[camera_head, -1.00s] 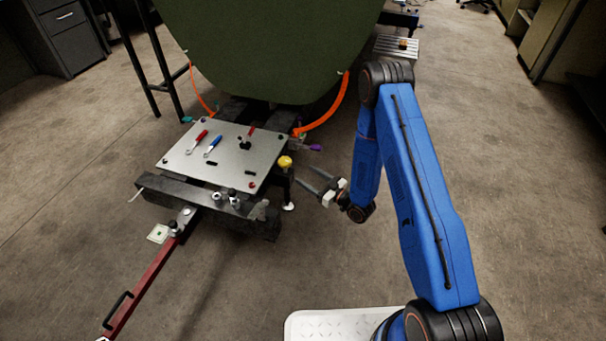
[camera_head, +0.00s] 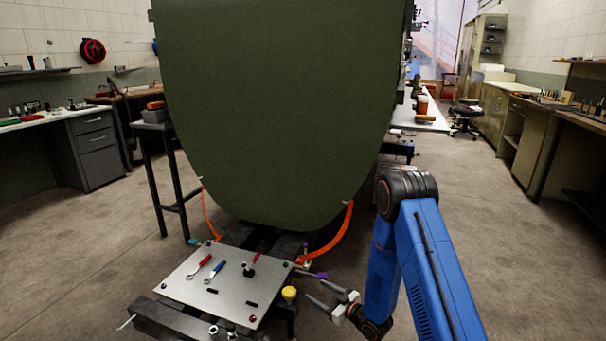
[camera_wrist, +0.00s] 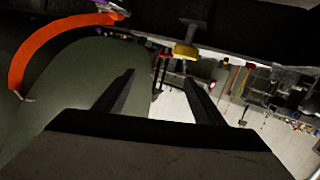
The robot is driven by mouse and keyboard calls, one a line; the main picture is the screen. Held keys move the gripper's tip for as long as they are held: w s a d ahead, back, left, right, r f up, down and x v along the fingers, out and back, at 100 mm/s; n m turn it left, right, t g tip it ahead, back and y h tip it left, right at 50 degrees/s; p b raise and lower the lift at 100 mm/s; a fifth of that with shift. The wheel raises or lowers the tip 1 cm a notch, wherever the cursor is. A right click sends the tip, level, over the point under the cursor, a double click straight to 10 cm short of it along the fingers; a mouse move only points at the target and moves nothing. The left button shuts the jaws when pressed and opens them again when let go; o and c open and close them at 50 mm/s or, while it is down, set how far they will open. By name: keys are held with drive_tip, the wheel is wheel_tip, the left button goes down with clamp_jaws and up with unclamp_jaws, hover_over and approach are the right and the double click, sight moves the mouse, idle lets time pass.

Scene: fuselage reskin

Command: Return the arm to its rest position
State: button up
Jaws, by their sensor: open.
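My gripper (camera_head: 325,301) is low at the right of the metal work plate, with its two fingers apart and nothing between them. In the wrist view my gripper (camera_wrist: 160,85) also shows two separate dark fingers with a gap between them. My blue arm folds down to it from the lower right in the head view. The yellow knob (camera_head: 289,293) at the plate's right edge is close to the fingertips but apart from them. The yellow knob also shows in the wrist view (camera_wrist: 186,50).
The plate (camera_head: 190,287) carries a red-handled tool (camera_head: 204,261), a blue-handled tool (camera_head: 216,269) and small dark parts. A large green panel (camera_head: 285,110) hangs behind it. Orange straps (camera_head: 335,238) hang beside it. Benches (camera_head: 545,125) line the right; floor (camera_head: 475,205) there is clear.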

drive_tip(key=w+d+r+h, duration=0.2)
drive_tip(key=d+r+h, duration=0.15)
drive_tip(key=r, duration=0.45)
drive_tip(key=s+d+r+m+g+h, duration=0.1)
drive_tip(key=s+d+r+m+h, duration=0.15)
drive_tip(key=s+d+r, duration=0.55)
drive_tip(key=s+d+r+m+h, duration=0.15)
drive_tip(key=d+r+h, duration=0.35)
drive_tip(key=r, duration=0.7)
drive_tip(key=s+d+r+m+g, duration=0.1)
drive_tip(key=s+d+r+m, duration=0.2)
drive_tip(key=s, duration=0.5)
drive_tip(key=s+d+r+g, duration=0.2)
drive_tip(key=s+d+r, duration=0.15)
drive_tip(key=s, duration=0.35)
drive_tip(key=s+r+m+g, duration=0.2)
drive_tip(key=s+r+m, duration=0.1)
drive_tip(key=s, duration=2.1)
drive_tip(key=shift+s+a+g, duration=0.15)
drive_tip(key=shift+a+g, duration=0.15)
drive_tip(key=shift+g, duration=0.1)
